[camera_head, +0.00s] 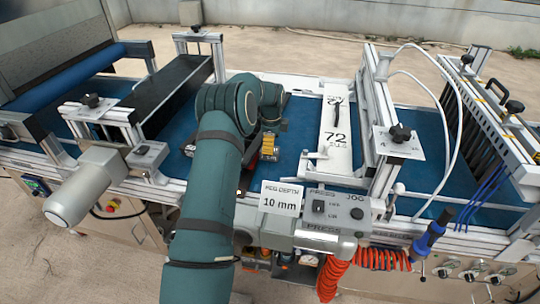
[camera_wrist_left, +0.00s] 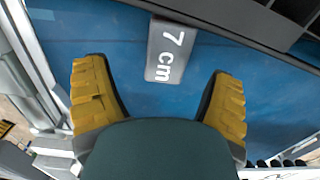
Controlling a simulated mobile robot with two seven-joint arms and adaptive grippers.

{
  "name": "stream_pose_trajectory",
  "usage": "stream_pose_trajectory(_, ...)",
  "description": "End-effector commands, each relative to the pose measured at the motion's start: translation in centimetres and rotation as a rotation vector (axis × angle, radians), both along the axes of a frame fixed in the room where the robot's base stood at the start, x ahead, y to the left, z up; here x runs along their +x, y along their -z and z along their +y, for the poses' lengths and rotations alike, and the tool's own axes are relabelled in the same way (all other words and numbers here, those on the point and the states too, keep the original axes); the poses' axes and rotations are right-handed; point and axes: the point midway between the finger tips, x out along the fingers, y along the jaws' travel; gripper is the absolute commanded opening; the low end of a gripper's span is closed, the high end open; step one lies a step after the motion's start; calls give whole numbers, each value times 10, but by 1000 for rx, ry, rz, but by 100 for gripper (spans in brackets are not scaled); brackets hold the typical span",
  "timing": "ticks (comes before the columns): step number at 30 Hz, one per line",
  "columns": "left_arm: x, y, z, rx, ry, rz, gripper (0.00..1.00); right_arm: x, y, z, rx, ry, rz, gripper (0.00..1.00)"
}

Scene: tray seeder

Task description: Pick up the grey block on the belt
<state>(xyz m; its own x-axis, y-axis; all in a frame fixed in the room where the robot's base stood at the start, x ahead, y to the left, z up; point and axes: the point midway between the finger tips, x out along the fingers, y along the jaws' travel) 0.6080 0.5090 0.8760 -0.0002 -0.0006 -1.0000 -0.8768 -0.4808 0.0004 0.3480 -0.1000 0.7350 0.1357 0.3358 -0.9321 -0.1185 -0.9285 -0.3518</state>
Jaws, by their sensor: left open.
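The grey block (camera_wrist_left: 170,50) with "7 cm" in white letters lies on the blue belt (camera_wrist_left: 95,30) in the left wrist view. My left gripper (camera_wrist_left: 159,70) is open, with one yellow-padded finger on each side of the picture. The near end of the block shows between the fingertips, and most of it lies beyond them. Neither finger appears to touch it. In the head view my left gripper (camera_head: 268,147) is over the belt (camera_head: 292,135), and I cannot make out the block there, probably behind my arm. My right gripper is not in view.
A white plate marked "72" (camera_head: 337,135) and a metal gantry (camera_head: 372,110) stand right of my gripper. A dark-topped bridge (camera_head: 172,88) crosses the belt at left. A control box (camera_head: 335,208) and a "10 mm" sign (camera_head: 281,199) sit at the front edge.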

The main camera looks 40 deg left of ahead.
Motion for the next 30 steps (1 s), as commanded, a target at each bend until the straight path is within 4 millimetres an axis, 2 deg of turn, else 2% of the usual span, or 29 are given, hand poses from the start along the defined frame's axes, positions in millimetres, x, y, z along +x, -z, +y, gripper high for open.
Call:
stream_pose_trajectory(5,0,9,2,0,-1,1,84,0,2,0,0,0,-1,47)
stream_pose_trajectory(15,3,52,9,0,1,2,84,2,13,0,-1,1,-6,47)
stream_pose_trajectory(23,3,55,9,1,0,0,84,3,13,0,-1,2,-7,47)
stream_pose_trajectory(24,3,55,9,1,0,0,76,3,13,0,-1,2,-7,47)
stream_pose_trajectory(26,3,55,9,1,0,0,55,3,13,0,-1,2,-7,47)
stream_pose_trajectory(30,3,55,9,1,0,0,6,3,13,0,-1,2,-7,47)
